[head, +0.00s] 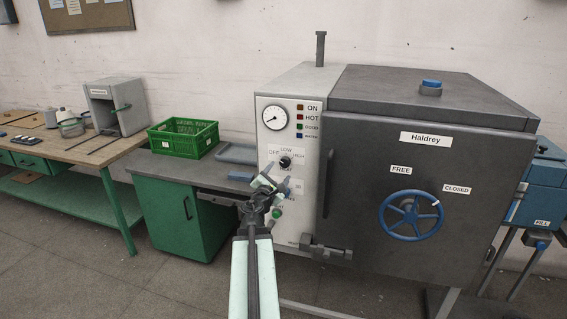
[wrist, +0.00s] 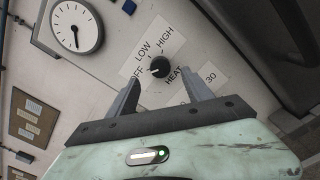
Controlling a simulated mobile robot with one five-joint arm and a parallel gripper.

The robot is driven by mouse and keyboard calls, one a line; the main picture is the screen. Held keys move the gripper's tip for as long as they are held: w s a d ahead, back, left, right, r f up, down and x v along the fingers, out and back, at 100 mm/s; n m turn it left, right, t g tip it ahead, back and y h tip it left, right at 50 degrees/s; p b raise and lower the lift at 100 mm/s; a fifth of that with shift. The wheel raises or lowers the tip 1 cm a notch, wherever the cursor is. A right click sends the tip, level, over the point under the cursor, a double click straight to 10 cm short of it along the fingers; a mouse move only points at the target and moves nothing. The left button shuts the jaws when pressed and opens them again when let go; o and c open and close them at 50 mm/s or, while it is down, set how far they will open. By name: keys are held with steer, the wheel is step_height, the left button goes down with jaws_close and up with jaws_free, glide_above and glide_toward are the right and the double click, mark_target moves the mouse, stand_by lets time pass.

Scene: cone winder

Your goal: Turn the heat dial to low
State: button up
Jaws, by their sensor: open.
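The heat dial (head: 285,162) is a small black knob on the white control panel of the grey oven marked Haldrey. In the wrist view the dial (wrist: 160,67) shows a pale mark on its left side, towards the OFF label. LOW is printed at its upper left and HIGH at its upper right. My gripper (head: 272,181) is in front of the panel, just below the dial in the head view. In the wrist view my gripper (wrist: 163,85) is open and empty, with the dial just beyond and between its fingertips. Its fingers do not visibly touch the dial.
A round gauge (head: 274,118) and several lamps are above the dial. A second printed scale and a green button (head: 277,213) are below it. The oven door has a blue handwheel (head: 411,215). A green crate (head: 183,137) stands on the bench at left.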

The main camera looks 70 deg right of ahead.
mark_target(285, 163)
steer(key=d, duration=0.8)
steer(key=shift+w, duration=0.25)
steer(key=shift+a, duration=0.1)
steer(key=shift+c, duration=0.3)
